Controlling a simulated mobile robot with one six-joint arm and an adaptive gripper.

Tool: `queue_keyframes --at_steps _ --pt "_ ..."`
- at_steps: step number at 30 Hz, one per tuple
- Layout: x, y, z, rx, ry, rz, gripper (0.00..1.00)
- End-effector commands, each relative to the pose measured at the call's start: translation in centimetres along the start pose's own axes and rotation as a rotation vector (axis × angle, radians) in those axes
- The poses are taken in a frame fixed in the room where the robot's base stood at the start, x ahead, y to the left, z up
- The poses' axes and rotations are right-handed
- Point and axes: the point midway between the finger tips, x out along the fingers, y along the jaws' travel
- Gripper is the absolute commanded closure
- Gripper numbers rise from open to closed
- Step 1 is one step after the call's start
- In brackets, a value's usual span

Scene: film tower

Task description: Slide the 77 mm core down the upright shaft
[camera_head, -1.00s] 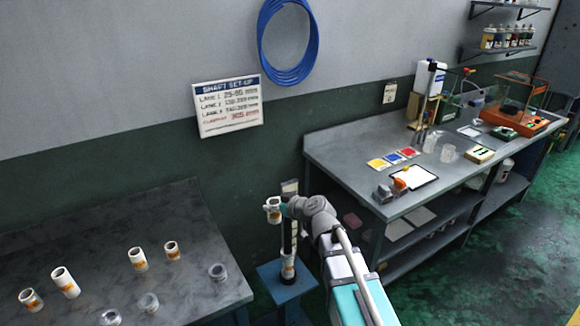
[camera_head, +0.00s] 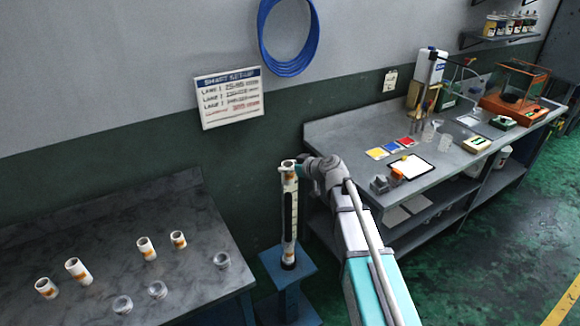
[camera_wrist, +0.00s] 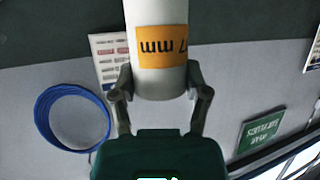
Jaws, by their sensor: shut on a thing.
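The 77 mm core, a white tube with an orange label, shows close up in the wrist view (camera_wrist: 160,80), its label upside down and partly cut off. My gripper (camera_wrist: 160,88) is shut on it, a finger on each side. In the head view the core (camera_head: 289,176) is upright at the top of the shaft's line. The upright shaft (camera_head: 289,212) shows as a dark strip against white, rising from a blue stand (camera_head: 287,275). A lower orange-banded white part (camera_head: 288,242) is near its base. I cannot tell whether the held core is around the shaft or over it.
The left table (camera_head: 110,225) bears several white cores and several clear rings. A grey workbench (camera_head: 350,150) with bottles, cards and instruments is close on the right. A sign (camera_head: 229,97) and a blue hose coil (camera_head: 285,38) hang on the wall behind.

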Motion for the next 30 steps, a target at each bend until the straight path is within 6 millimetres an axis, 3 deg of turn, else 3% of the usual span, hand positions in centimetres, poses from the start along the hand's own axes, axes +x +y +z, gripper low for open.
queue_keyframes --at_steps 30 --pt "1.5 0.1 3.8 0.001 0.000 0.002 0.87"
